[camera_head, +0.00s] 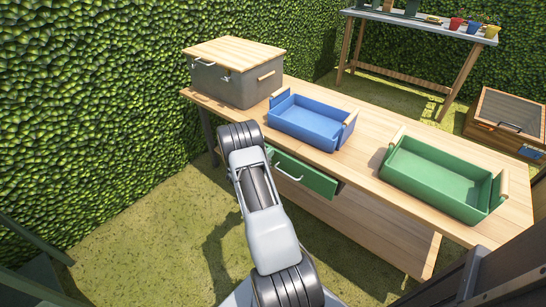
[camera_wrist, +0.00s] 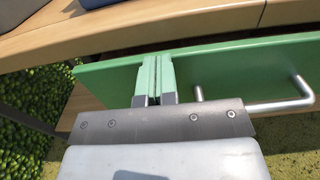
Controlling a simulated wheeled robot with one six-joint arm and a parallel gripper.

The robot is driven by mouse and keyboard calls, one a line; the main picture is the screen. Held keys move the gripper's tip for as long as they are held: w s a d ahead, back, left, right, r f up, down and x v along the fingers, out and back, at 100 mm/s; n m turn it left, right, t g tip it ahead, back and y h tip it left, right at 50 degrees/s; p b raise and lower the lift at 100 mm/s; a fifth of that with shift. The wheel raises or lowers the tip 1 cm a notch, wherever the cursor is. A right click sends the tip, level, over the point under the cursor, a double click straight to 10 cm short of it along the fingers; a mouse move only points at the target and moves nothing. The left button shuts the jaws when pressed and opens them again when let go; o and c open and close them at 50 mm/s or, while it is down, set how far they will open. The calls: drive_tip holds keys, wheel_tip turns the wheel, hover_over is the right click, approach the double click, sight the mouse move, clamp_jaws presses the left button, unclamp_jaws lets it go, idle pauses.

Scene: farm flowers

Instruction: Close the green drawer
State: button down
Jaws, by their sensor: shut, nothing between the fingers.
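The green drawer (camera_head: 308,174) is under the long wooden table. Its front stands out a little from the table, with a dark gap at its right end. In the wrist view the green drawer front (camera_wrist: 225,68) runs across the picture, with a metal bar handle (camera_wrist: 265,106). My gripper (camera_wrist: 157,62) is shut and empty, its pale green fingers together in front of the drawer face, left of the handle. I cannot tell whether the fingertips touch it.
On the wooden table (camera_head: 362,172) stand a grey box with a wooden lid (camera_head: 236,85), a blue tray (camera_head: 308,122) and a green tray (camera_head: 437,172). A wooden chest (camera_head: 505,122) and a table with flower pots (camera_head: 420,25) are behind. Grass left of the table is clear.

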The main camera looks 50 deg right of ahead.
drive_tip(key=a+p, duration=0.2)
drive_tip(key=a, duration=1.2)
drive_tip(key=shift+s, duration=0.2)
drive_tip(key=s+a+f+m+g+y, duration=0.1)
drive_tip(key=s+f+m+g+y, duration=0.25)
drive_tip(key=s, duration=0.25)
drive_tip(key=s+a+r+m+g+y+p, duration=0.45)
drive_tip(key=s+a+r+m+y, duration=0.2)
drive_tip(key=r, duration=0.35)
drive_tip(key=s+a+r+m+t+y+p, duration=0.1)
drive_tip(key=a+r+p, duration=0.4)
drive_tip(key=r, duration=0.7)
drive_tip(key=s+a+r+m+t+y+p, duration=0.1)
drive_tip(key=a+r+m+t+y+p, duration=0.3)
drive_tip(key=r, duration=0.9)
drive_tip(key=s+a+r+m+t+y+p, duration=0.1)
drive_tip(key=a+r+m+t+y+p, duration=0.2)
drive_tip(key=r, duration=0.9)
drive_tip(key=a+t+p, duration=0.2)
drive_tip(key=a+p, duration=0.2)
drive_tip(key=p, duration=0.2)
drive_tip(key=shift+s+a+r+m+t, duration=0.15)
drive_tip(key=shift+a+r+m+t, duration=0.15)
drive_tip(key=shift+a+r, duration=0.05)
